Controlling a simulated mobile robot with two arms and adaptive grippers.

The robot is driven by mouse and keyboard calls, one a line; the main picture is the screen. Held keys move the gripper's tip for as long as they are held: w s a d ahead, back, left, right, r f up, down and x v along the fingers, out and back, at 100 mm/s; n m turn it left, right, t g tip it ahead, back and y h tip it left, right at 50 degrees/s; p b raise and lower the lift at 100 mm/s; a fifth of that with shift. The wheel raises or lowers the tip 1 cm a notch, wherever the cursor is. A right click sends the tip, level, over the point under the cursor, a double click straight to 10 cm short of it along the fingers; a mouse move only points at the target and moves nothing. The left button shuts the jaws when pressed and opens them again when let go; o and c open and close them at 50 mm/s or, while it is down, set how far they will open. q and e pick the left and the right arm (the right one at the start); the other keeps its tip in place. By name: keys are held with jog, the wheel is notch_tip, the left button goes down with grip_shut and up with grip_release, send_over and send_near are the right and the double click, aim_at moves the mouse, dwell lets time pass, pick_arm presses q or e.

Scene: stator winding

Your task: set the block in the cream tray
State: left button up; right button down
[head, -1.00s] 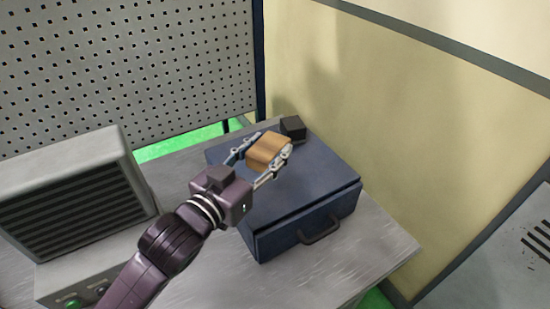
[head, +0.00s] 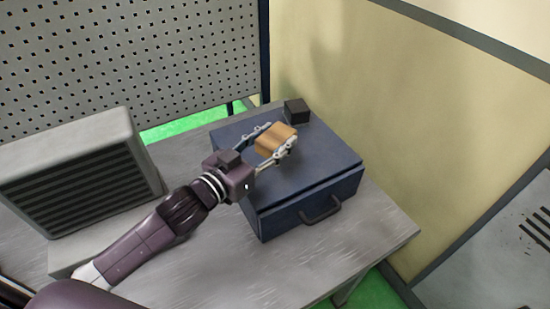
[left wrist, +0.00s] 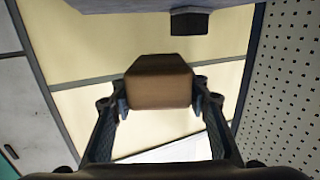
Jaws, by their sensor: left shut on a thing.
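The block is orange-brown, and my left gripper (head: 275,142) is shut on it. The block (head: 276,139) appears over the top of a dark blue case (head: 325,158) in the head view. In the left wrist view the block (left wrist: 158,84) sits between the two fingertips, with a gap between it and the surface along the top of that view. No cream tray shows in either view. My right gripper is not in view.
A small black box (head: 297,111) stands at the case's back corner, close beyond the held block. A grey louvred unit (head: 75,175) stands on the left of the metal table (head: 235,275). A perforated panel (head: 130,60) and a cream wall (head: 370,120) stand behind.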

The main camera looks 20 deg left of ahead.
aim_at(275, 169)
pick_arm(q)
jog(key=shift+f, duration=3.5)
jog(key=shift+f, duration=0.1)
jog(key=o, duration=1.2)
jog(key=shift+o, duration=0.5)
